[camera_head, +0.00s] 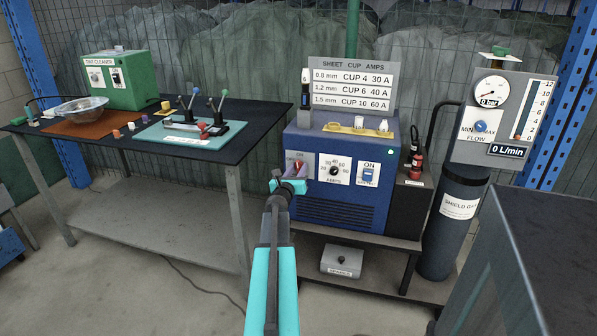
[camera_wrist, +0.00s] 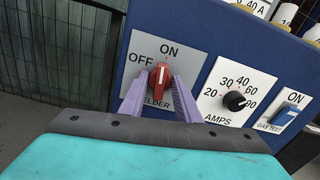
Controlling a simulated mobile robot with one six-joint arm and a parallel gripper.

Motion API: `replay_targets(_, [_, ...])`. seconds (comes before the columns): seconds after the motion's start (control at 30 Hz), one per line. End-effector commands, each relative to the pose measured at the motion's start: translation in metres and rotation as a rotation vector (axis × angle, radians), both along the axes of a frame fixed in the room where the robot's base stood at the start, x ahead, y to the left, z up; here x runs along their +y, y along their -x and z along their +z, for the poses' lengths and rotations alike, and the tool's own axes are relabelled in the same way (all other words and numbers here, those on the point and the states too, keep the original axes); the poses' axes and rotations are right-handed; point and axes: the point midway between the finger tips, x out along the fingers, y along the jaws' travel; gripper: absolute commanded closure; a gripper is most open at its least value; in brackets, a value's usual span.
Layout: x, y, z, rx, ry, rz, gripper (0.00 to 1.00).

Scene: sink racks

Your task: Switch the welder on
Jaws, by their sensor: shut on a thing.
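The welder (camera_head: 345,215) is a blue box on a low grey stand, right of centre in the head view. Its left front carries a switch plate (camera_wrist: 190,65) lettered OFF at left, ON at top and WELDER below. The red switch knob (camera_wrist: 159,78) stands close to upright, its pale line towards ON. My gripper (camera_wrist: 159,87) is shut on this knob, one purple finger on each side. In the head view my gripper (camera_head: 288,184) covers most of the switch, and the fingers hide part of the WELDER lettering.
Right of the switch are the AMPS dial (camera_head: 335,170) and the blue GAS TEST rocker (camera_head: 368,173). A gas cylinder (camera_head: 456,220) with gauges reading 0 stands farther right. A dark bench (camera_head: 75,145) with a green box is at left. A small pedal box (camera_head: 342,262) sits below.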

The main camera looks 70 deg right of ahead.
Motion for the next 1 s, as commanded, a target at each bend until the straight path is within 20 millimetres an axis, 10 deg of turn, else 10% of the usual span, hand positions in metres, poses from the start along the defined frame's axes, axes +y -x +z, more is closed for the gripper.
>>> replay_targets(0.57, [0.0001, 0.0004, -0.0015, -0.125, -0.006, -0.001, 0.97])
replay_targets(0.6, [0.0001, 0.0004, 0.0001, -0.123, -0.007, -0.001, 0.66])
replay_targets(1.0, [0.0029, 0.0004, -0.0002, -0.121, -0.007, 0.000, 0.66])
